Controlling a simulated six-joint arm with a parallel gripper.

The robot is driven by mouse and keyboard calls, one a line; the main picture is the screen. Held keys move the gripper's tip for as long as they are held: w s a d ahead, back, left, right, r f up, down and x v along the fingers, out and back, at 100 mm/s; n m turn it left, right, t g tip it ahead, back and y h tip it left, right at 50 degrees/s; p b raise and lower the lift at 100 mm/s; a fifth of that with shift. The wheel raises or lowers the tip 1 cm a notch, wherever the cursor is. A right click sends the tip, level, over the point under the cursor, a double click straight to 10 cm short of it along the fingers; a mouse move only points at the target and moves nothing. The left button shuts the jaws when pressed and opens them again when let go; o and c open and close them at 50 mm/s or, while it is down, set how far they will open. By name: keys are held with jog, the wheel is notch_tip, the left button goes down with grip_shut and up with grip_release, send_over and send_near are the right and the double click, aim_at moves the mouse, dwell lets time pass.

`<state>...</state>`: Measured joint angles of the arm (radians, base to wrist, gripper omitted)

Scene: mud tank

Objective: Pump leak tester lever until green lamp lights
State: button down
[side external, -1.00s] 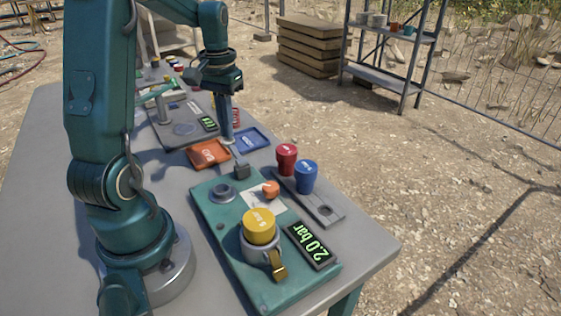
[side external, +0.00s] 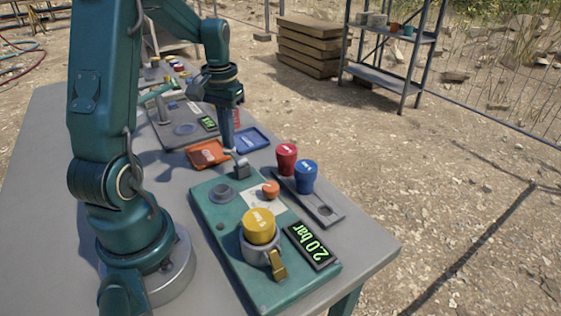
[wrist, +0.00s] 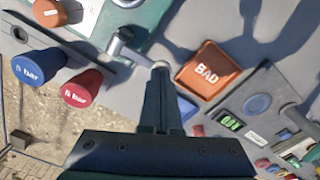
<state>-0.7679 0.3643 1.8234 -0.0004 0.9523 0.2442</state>
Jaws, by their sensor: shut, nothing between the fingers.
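The leak tester is a teal box (side external: 215,240) on the near end of the table. A yellow cap (side external: 259,226) sits in its grey cup with a brass clamp, and its display (side external: 311,245) reads 2.0 bar in green. A short grey lever (side external: 236,157) stands at its far end; in the wrist view the lever (wrist: 135,53) reaches toward my fingertips. My gripper (side external: 228,148) is shut and empty, pointing down at the lever's end; it also shows in the wrist view (wrist: 160,72). I cannot tell whether they touch. No lit green lamp is distinguishable.
An orange knob (side external: 270,189) is on the tester. Red (side external: 287,158) and blue (side external: 306,175) caps stand in a grey rack (side external: 325,211) beside it. An orange BAD tray (side external: 208,153) and a blue tray (side external: 252,139) lie behind. A grey device (side external: 170,137) stands farther back.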

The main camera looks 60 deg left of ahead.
dwell(0.4)
jog(key=shift+r, duration=1.4)
jog(key=shift+f, duration=0.1)
jog(key=shift+f, duration=1.4)
notch_tip(320, 180, up, 7)
jog(key=shift+w+d, duration=0.1)
dwell(0.8)
